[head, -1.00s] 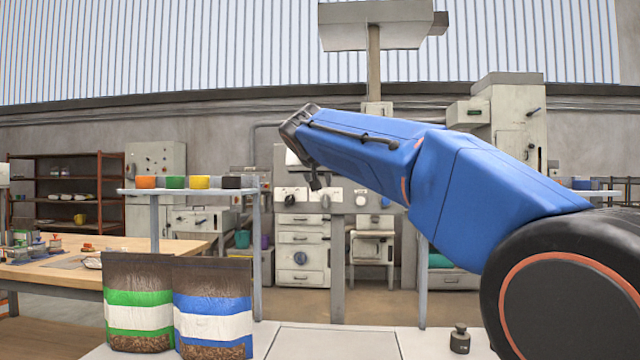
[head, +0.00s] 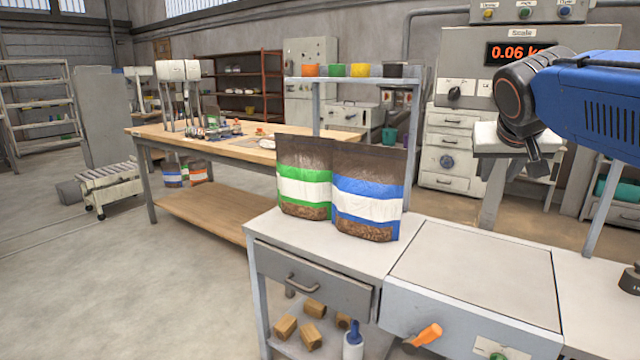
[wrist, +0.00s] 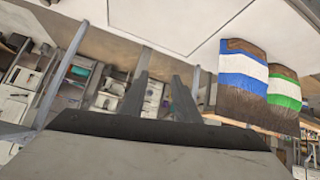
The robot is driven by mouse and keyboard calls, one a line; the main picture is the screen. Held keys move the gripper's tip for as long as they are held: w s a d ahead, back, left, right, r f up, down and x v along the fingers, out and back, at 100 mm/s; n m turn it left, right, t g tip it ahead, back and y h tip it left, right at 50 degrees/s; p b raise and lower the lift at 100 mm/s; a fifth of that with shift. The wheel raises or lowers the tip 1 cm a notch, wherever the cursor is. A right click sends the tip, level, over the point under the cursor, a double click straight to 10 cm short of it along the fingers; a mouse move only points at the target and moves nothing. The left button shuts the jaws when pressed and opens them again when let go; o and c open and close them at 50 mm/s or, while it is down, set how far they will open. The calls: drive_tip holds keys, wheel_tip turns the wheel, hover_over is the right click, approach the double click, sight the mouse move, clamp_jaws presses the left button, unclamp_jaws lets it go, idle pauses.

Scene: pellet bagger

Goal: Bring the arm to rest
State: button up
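My blue arm (head: 590,100) reaches in from the right in the head view, with a dark wrist joint at its end. My gripper (head: 537,165) hangs below that joint, above the level of the white worktop, and is small in this view. In the wrist view two dark fingers of my gripper (wrist: 159,80) stand apart with a clear gap and nothing between them. The gripper is apart from the bags and the bench.
A green-banded bag (head: 304,190) and a blue-banded bag (head: 368,205) stand on the white worktop (head: 470,270) left of my arm. A shelf with coloured cups (head: 335,71) is behind them. A scale display (head: 520,53) reads 0.06. Open floor (head: 110,280) lies at left.

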drive_tip(key=s+a+f+n+g+y, duration=0.1)
drive_tip(key=s+a+f, duration=0.3)
drive_tip(key=s+f, duration=0.7)
drive_tip(key=s+a+f+n+g+y, duration=0.2)
drive_tip(key=s+a+f+y, duration=0.1)
drive_tip(key=s+f, duration=0.9)
wheel_tip(320, 180, down, 5)
drive_tip(key=shift+a+f+g, duration=0.1)
drive_tip(key=shift+a+g, duration=0.2)
drive_tip(key=shift+a, duration=0.2)
